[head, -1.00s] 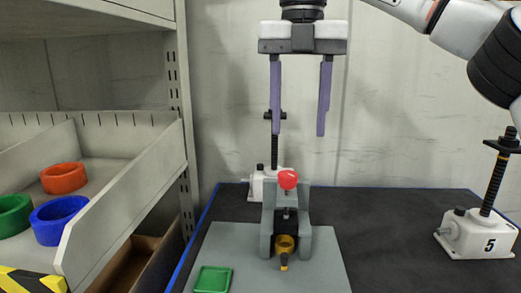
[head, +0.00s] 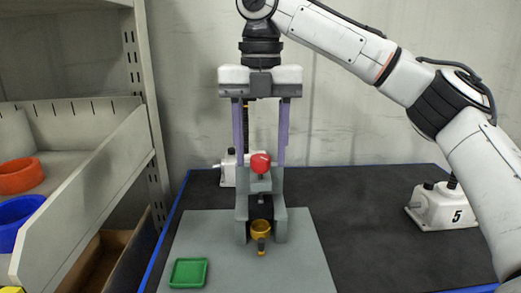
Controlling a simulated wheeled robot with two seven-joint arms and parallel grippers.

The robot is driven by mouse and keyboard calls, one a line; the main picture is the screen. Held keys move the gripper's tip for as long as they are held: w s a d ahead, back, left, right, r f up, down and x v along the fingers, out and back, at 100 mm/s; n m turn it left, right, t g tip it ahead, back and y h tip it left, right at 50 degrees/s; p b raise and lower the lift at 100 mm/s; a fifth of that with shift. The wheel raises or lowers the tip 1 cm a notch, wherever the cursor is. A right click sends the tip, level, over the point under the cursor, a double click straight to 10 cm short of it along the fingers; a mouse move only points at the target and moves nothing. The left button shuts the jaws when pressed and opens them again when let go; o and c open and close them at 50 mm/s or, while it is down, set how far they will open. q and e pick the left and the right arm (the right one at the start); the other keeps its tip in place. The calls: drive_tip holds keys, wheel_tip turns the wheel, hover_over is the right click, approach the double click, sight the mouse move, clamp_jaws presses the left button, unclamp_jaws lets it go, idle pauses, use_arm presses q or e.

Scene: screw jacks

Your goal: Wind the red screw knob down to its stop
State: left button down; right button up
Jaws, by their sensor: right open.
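The red screw knob (head: 260,162) sits on top of a grey press frame (head: 242,208) that stands on a grey plate (head: 305,266). A yellow cup (head: 261,228) with a dark-tipped handle is at the frame's foot, below the knob's screw. My right gripper (head: 261,160) points straight down over the frame. Its two purple fingers are spread wide, one to each side of the red knob in the picture, with visible gaps between. I cannot tell whether the fingers are level with the knob in depth. My left gripper is not in view.
A green tray (head: 188,273) lies on the plate's left. A white screw jack marked 5 (head: 443,207) stands at right, partly behind my arm; another white jack (head: 228,172) stands behind the frame.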

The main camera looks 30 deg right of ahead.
drive_tip(key=shift+f, duration=0.15)
drive_tip(key=c, duration=1)
drive_tip(key=shift+m, duration=0.3)
drive_tip(key=shift+c, duration=0.2)
